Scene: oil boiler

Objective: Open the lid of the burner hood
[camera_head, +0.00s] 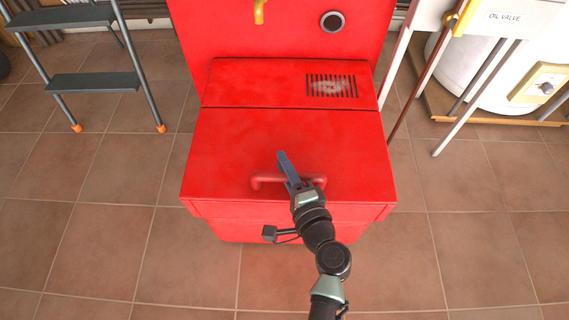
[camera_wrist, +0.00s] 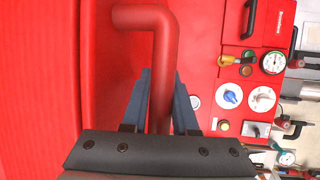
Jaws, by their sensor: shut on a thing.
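The red burner hood stands in the middle of the head view, with its flat front lid (camera_head: 240,145) lying down level with the rear part. A red bar handle (camera_head: 264,181) sits near the lid's front edge. My gripper (camera_head: 287,165) reaches in from the lower right and is shut on this handle. In the wrist view, the handle (camera_wrist: 160,70) passes between the two blue-grey fingers of my gripper (camera_wrist: 162,95). The lid (camera_wrist: 100,70) fills the left side there. Part of the handle is hidden behind my gripper in the head view.
A step ladder (camera_head: 95,82) stands at the left. A stand with an oil valve sign (camera_head: 505,17) and a white tank (camera_head: 490,75) are at the right. A black vent grille (camera_head: 331,86) is on the hood's rear part. The tiled floor (camera_head: 100,230) in front is clear.

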